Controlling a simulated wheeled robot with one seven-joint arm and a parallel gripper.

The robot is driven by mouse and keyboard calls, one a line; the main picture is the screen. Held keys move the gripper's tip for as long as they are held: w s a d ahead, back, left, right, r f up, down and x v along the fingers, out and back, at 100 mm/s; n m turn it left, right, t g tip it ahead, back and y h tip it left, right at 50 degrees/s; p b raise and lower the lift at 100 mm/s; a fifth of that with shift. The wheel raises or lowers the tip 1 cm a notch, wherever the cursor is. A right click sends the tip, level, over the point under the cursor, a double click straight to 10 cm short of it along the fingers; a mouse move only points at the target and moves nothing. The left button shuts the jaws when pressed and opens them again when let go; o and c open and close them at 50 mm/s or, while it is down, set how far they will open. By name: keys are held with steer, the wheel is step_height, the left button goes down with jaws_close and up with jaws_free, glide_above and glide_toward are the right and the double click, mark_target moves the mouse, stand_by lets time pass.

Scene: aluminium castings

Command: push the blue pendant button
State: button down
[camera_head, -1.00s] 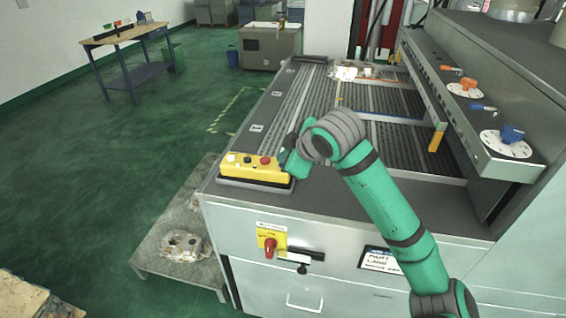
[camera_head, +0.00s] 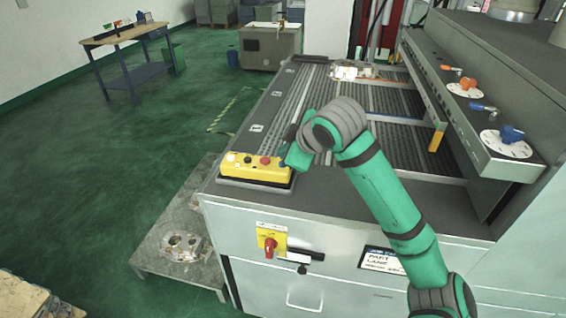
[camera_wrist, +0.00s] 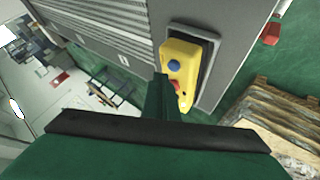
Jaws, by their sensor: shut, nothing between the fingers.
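The yellow pendant (camera_head: 255,171) lies at the near left corner of the machine's top, with white, dark and red buttons in a row. The blue button (camera_wrist: 174,65) shows clearly in the wrist view near one end of the pendant (camera_wrist: 190,55), beside a red button partly hidden by my finger. In the head view the blue button (camera_head: 283,162) is at the pendant's right end, close to my wrist. My gripper (camera_wrist: 161,77) is shut and empty, its tip just left of the blue button in the wrist view. I cannot tell whether it touches the pendant.
A red rotary switch on a yellow plate (camera_head: 270,243) is on the cabinet front below. The ribbed bed (camera_head: 300,105) stretches behind the pendant. A control panel with orange and blue knobs (camera_head: 512,134) stands to the right. A casting (camera_head: 183,246) lies on a low platform.

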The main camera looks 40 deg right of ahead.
steer(key=shift+r, duration=2.45)
